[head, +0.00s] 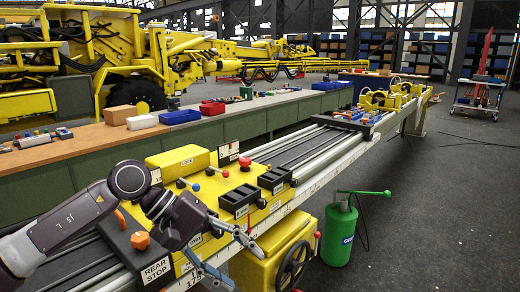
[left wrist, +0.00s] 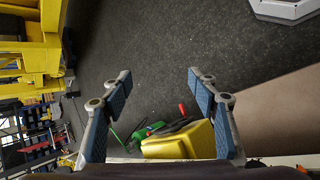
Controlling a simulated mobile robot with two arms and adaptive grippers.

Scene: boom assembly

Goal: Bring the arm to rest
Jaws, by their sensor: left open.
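My left arm (head: 85,220) reaches in from the lower left of the head view, over the near end of the long rail bench. My left gripper (head: 247,268) is open and empty, its two fingers spread at the bench's front edge. In the head view the fingers overlap the yellow housing with a handwheel (head: 268,252). In the left wrist view the blue-padded fingers (left wrist: 159,80) stand wide apart with nothing between their tips but dark floor beyond. My right gripper is not in view.
The yellow carriage (head: 210,200) with black bins and a red-knobbed lever lies close beside the arm. A green canister (head: 340,235) stands on the floor to the right. A green-sided workbench (head: 200,138) runs behind the rails.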

